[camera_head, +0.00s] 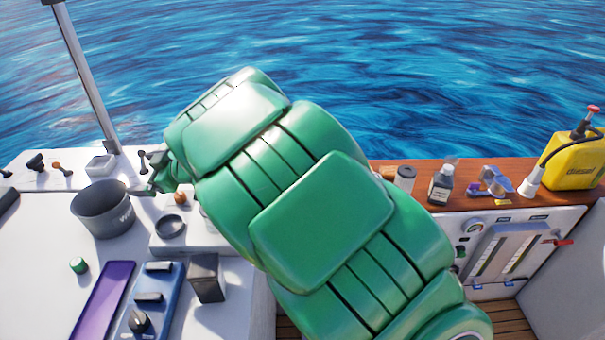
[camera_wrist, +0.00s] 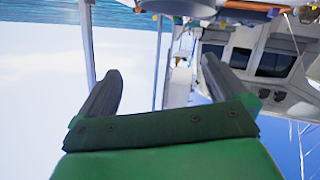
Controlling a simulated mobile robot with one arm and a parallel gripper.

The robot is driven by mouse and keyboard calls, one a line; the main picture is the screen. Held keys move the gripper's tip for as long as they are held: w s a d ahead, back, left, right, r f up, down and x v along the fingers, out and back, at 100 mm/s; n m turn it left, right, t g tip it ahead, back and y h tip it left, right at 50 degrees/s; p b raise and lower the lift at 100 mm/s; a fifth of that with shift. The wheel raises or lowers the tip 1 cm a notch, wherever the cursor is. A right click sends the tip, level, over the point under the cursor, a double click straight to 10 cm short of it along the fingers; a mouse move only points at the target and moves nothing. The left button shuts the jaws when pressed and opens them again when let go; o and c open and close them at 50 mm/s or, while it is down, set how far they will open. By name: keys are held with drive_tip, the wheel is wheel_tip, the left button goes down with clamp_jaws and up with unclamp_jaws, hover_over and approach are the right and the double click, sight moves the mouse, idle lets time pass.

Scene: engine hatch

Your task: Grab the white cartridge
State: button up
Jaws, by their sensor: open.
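A short whitish cylinder with a grey top (camera_head: 405,179) stands upright on the wooden ledge, just right of my arm. It may be the white cartridge, but I cannot tell for certain. My green arm fills the middle of the head view and hides much of the deck behind it. My gripper (camera_wrist: 160,65) is open in the wrist view, its two dark fingers spread apart with nothing held. In the head view only a part of it shows at the arm's left end, near the grey pot. A small pale object (camera_wrist: 181,76) shows beyond the fingers; its identity is unclear.
A grey pot (camera_head: 103,209), a purple panel (camera_head: 103,300) and a dark box (camera_head: 207,278) occupy the white left counter (camera_head: 35,255).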

drive_tip(key=w+d+m+t+h, duration=0.1)
drive_tip(key=w+d+m+t, duration=0.1)
drive_tip(key=w+d, duration=0.55)
drive_tip(key=w+d+m+t, duration=0.2)
drive_tip(key=w+d, duration=0.2)
drive_tip(key=d, duration=0.6)
drive_tip(key=m+t+h, duration=1)
drive_tip(key=m+h, duration=0.1)
drive_tip(key=m, duration=0.2)
hover_over(407, 189)
drive_tip(key=s, duration=0.4)
drive_tip(key=f, duration=2.3)
drive_tip(key=shift+s+d+f, duration=0.15)
drive_tip(key=shift+d+f, duration=0.1)
drive_tip(key=shift+d, duration=0.1)
drive_tip(key=shift+f, duration=0.4)
drive_tip(key=shift+w+a, duration=0.15)
drive_tip(key=shift+w, duration=1.15)
drive_tip(key=w, duration=0.4)
drive_tip(key=shift+a+f, duration=0.25)
drive_tip(key=shift+f, duration=0.05)
drive_tip(key=shift+w, duration=0.6)
drive_tip(key=c, duration=1.1)
drive_tip(key=shift+r, duration=0.1)
